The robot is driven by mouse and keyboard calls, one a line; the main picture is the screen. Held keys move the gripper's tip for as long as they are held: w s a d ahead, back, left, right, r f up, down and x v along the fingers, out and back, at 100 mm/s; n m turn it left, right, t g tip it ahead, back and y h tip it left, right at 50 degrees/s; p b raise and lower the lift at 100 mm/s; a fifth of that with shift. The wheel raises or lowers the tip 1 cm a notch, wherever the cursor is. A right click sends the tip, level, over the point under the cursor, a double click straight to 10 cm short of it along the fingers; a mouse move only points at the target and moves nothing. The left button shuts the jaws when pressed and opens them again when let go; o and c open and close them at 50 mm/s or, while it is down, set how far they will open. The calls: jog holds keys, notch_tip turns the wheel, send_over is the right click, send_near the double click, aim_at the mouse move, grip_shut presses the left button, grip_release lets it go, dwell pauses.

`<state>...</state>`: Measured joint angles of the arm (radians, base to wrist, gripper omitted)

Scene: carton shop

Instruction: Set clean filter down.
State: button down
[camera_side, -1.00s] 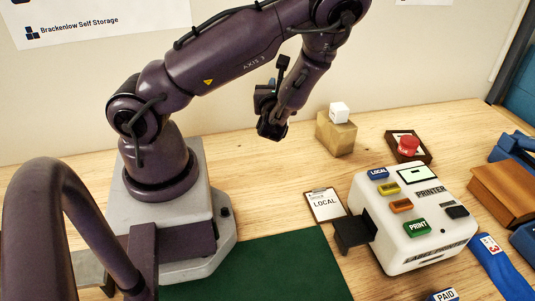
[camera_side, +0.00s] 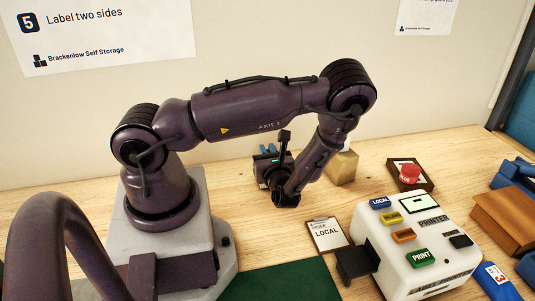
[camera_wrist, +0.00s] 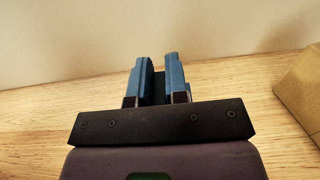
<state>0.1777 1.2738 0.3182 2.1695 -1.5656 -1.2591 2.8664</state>
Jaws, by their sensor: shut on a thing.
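No filter can be made out in either view. My gripper (camera_side: 267,149) is low over the wooden table, its blue fingers pointing toward the back wall. In the wrist view my gripper (camera_wrist: 158,65) has its two blue fingers close together, shut on a dark thing (camera_wrist: 159,90) that shows only as a narrow strip between them. What that thing is I cannot tell. I cannot tell whether it touches the table.
A brown box (camera_side: 342,167) stands right of my gripper; it also shows in the wrist view (camera_wrist: 303,90). Table left of the fingers looks clear.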

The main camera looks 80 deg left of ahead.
jog(key=shift+f, duration=0.15)
jog(key=shift+f, duration=0.15)
jog(key=c, duration=1.1)
grip_release()
